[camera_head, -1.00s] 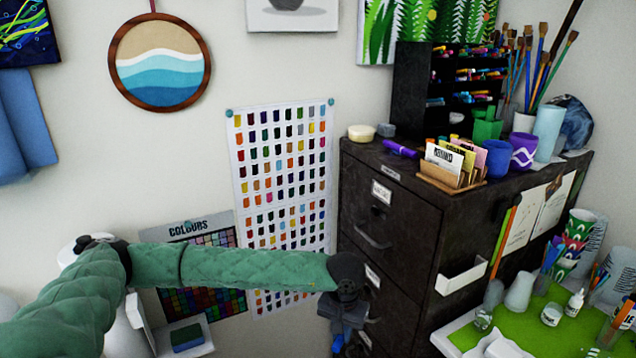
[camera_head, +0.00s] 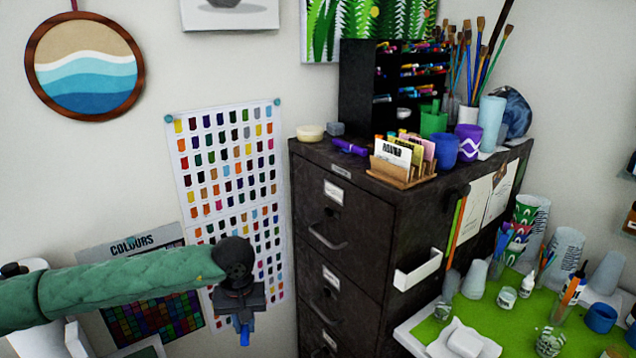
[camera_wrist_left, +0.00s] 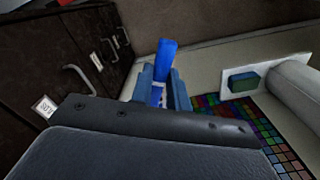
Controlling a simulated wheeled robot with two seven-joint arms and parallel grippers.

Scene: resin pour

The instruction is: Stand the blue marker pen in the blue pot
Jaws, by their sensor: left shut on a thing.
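My left gripper (camera_head: 243,318) hangs in front of the wall chart, left of the filing cabinet and below its top. It is shut on the blue marker pen (camera_head: 244,336), whose blue end sticks out below the fingers. In the left wrist view the pen (camera_wrist_left: 167,58) stands out from between the two fingers (camera_wrist_left: 162,92); the rest of it is hidden by them. The blue pot (camera_head: 445,148) stands on top of the cabinet, between a green holder and a purple pot, well away from the gripper. My right gripper is out of view.
The dark filing cabinet (camera_head: 340,215) has a card rack (camera_head: 402,170), a purple marker (camera_head: 350,147), a green holder (camera_head: 433,122), a purple pot (camera_head: 469,143) and a black pen rack (camera_head: 365,90) on top. A green mat (camera_head: 480,318) with cups lies at right.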

